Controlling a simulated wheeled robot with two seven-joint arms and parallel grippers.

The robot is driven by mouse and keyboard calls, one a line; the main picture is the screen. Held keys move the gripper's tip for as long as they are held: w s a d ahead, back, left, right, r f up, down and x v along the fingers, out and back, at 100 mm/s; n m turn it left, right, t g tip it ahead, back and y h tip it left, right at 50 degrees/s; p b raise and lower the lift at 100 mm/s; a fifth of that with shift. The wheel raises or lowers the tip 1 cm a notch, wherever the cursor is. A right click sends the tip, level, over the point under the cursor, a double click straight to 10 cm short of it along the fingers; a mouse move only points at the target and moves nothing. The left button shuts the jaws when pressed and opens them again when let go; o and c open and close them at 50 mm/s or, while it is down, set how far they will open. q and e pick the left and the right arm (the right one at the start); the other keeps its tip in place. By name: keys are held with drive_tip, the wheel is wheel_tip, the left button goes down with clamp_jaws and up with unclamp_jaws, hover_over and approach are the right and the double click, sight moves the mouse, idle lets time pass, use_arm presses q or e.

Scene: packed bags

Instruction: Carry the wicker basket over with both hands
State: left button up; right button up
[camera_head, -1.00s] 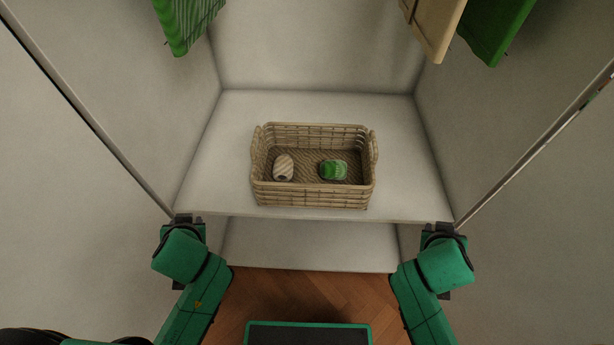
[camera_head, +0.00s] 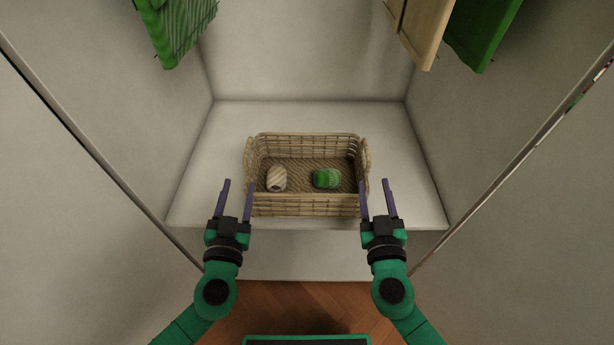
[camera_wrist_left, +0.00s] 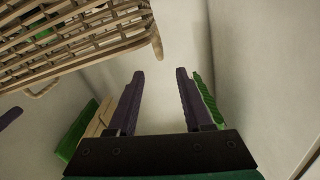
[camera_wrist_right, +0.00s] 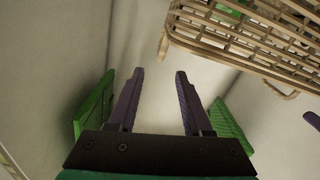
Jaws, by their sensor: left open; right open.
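The wicker basket (camera_head: 305,205) stands on a white shelf, with a loop handle at its left and right ends. Inside lie a beige striped roll (camera_head: 277,178) and a green bundle (camera_head: 327,178). My left gripper (camera_head: 237,184) is open and empty at the basket's front left corner. My right gripper (camera_head: 376,184) is open and empty at its front right corner. The basket also shows at the upper left of the left wrist view (camera_wrist_left: 80,38) and the upper right of the right wrist view (camera_wrist_right: 250,40). Nothing is between either pair of fingers.
The shelf (camera_head: 200,190) has bare room on both sides of the basket. White walls close it in at left, right and back. Green striped cloth (camera_head: 178,30) hangs at upper left; a beige panel (camera_head: 420,30) and green cloth (camera_head: 485,35) hang at upper right.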

sight(244, 158)
use_arm(q)
drive_tip(key=w, duration=1.2)
drive_tip(key=shift+w+d, duration=0.1)
drive_tip(key=shift+w, duration=0.1)
use_arm(e)
drive_tip(key=w, duration=1.2)
drive_tip(key=shift+w+d, duration=0.1)
drive_tip(key=shift+w, duration=0.1)
use_arm(q)
clamp_jaws()
use_arm(e)
clamp_jaws()
use_arm(q)
drive_tip(key=shift+a, duration=0.2)
use_arm(e)
drive_tip(key=shift+d, duration=0.2)
